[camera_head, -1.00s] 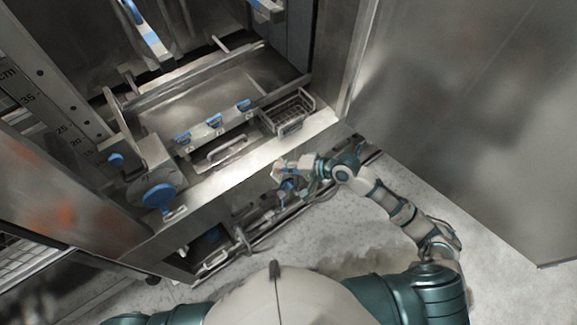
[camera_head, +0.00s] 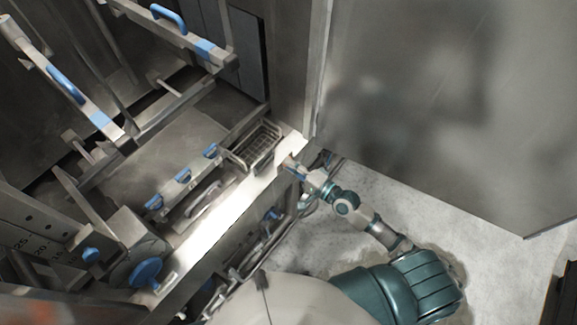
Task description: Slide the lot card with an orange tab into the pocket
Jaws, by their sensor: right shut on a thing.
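My right gripper (camera_head: 291,164) is at the front ledge of the washer, just right of the wire basket. It is shut on a small pale thing at its tip, too small here to identify; no orange tab can be made out on it. I cannot pick out the lot card or the pocket for certain in the head view. My left gripper is out of the picture.
A wire basket (camera_head: 254,146) sits at the ledge's right end. Blue-marked latches (camera_head: 183,175) line the panel behind a grab handle (camera_head: 203,198). A blue knob (camera_head: 145,272) is at lower left. A large steel panel (camera_head: 430,90) stands at right, with bare floor (camera_head: 440,240) below.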

